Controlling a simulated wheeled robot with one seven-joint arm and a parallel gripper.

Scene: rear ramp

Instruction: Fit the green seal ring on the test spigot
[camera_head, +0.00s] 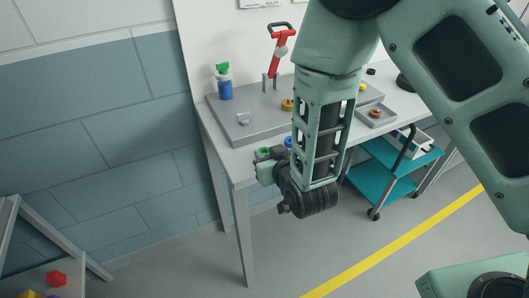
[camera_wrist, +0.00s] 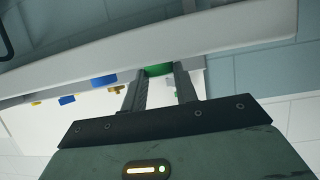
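The green seal ring (camera_head: 264,152) is at the front left edge of the workbench, left of a blue ring (camera_head: 288,141). In the wrist view the green ring (camera_wrist: 158,70) shows between the tips of my gripper (camera_wrist: 160,76). The two fingers are parted, one on each side of the ring. I cannot tell whether they touch it. My gripper (camera_head: 265,172) is low at the bench's front edge in the head view. A small light grey fitting (camera_head: 243,118) stands on the grey board; I cannot tell whether it is the test spigot.
The grey board (camera_head: 222,128) carries a red-handled fitting (camera_head: 279,48), a brass part (camera_head: 287,104) and a blue bottle with green top (camera_head: 224,82). A small tray (camera_head: 375,122) is at right. A teal cart (camera_head: 375,183) stands beneath. The floor in front is clear.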

